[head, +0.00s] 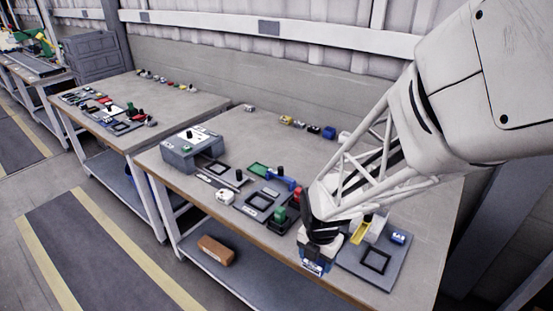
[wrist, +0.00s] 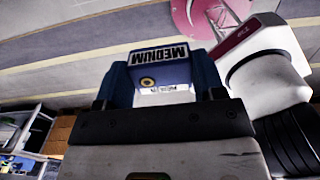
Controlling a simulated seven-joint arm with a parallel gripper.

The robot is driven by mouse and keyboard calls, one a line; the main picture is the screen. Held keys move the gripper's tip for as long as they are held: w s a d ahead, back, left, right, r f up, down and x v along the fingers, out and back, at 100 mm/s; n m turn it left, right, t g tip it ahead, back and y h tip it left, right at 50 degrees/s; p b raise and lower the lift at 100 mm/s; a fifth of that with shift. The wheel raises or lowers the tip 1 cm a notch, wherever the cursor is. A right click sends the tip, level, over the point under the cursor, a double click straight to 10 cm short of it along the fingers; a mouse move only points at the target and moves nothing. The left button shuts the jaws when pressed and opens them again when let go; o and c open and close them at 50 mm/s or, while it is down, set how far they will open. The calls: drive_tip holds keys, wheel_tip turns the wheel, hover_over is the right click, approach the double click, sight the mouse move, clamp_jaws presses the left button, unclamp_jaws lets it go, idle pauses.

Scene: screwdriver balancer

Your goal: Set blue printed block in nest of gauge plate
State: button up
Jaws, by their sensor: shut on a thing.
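My gripper (head: 318,250) is over the front edge of the near bench, shut on a blue block (head: 315,268). In the wrist view the block (wrist: 162,72) sits between the dark fingers, with a white label printed "MEDIUM". A grey plate (head: 398,272) with a raised black square frame (head: 375,262) lies on the bench just right of my gripper; it looks like the gauge plate. The frame looks empty. The block is held apart from this plate, to its left. Another grey plate with a black square frame (head: 262,200) lies further left, so which is the gauge plate is not certain.
A small blue labelled piece (head: 398,238) and a yellow piece (head: 360,232) are on the right-hand plate. Green (head: 279,214) and red parts stand just left of my gripper. A grey box (head: 192,150) stands at the bench's left end.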

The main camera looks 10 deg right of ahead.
drive_tip(key=shift+w, duration=0.15)
drive_tip(key=w+a, duration=0.3)
drive_tip(key=w, duration=0.8)
drive_tip(key=w+a, duration=0.4)
drive_tip(key=w, duration=0.7)
drive_tip(key=w+a, duration=0.4)
drive_tip(key=w, duration=0.7)
drive_tip(key=shift+w, duration=0.15)
drive_tip(key=shift+a+f, duration=0.1)
drive_tip(key=shift+f, duration=0.05)
drive_tip(key=shift+f, duration=3.1)
drive_tip(key=o, duration=1)
